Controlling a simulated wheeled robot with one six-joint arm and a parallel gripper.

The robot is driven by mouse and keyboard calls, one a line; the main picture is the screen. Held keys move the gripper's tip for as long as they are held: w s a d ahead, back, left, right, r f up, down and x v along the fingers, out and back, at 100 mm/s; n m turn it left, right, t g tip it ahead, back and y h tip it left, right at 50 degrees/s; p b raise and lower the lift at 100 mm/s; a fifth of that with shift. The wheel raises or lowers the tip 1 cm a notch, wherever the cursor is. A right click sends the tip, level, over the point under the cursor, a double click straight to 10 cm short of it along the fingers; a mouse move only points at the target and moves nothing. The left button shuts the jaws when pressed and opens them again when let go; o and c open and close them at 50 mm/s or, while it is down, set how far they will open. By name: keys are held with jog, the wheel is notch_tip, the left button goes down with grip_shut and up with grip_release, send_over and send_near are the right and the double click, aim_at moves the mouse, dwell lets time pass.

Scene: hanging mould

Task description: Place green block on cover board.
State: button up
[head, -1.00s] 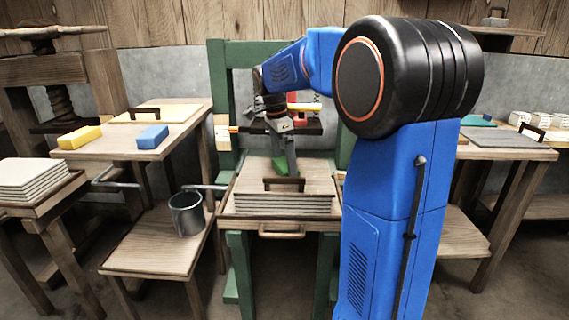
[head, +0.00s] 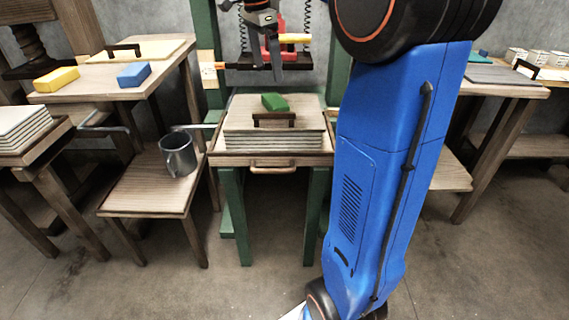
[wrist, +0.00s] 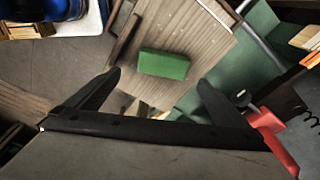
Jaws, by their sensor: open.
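The green block (head: 275,102) lies on the wooden cover board (head: 303,116), behind the board's dark handle. In the wrist view the green block (wrist: 163,65) rests on the wood grain of the board (wrist: 185,25), between and beyond my fingertips. My gripper (head: 270,72) is open and empty, above and a little behind the block, apart from it. In the wrist view both fingers of my gripper (wrist: 160,85) are spread wide with nothing between them.
The board lies on a pale stack (head: 270,141) in a green frame (head: 230,210). A yellow block (head: 55,80) and blue block (head: 134,74) sit on the left table. A metal mug (head: 178,155) stands on a lower shelf. A red and yellow part (head: 292,38) is behind my gripper.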

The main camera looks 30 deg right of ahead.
jog(key=s+a+n, duration=0.1)
jog(key=s, duration=0.1)
jog(key=s+a+f+n, duration=0.1)
jog(key=s, duration=0.1)
jog(key=s+a+n+t, duration=0.1)
jog(key=s+a+n, duration=0.1)
jog(key=s, duration=0.1)
jog(key=shift+f, duration=0.25)
jog(key=s+a+f+n+t, duration=0.2)
jog(key=s+a+f+n, duration=0.2)
jog(key=s+f+n, duration=0.3)
jog(key=s+a+f+n+t+y, duration=0.1)
jog(key=s+a+f+n, duration=0.4)
jog(key=s, duration=1)
notch_tip(320, 180, down, 6)
jog(key=n+t, duration=0.1)
jog(key=n, duration=0.2)
jog(key=shift+s+a+r+n+y, duration=0.15)
jog(key=shift+s+r+n+y, duration=0.15)
jog(key=shift+s, duration=0.1)
jog(key=shift+c, duration=0.6)
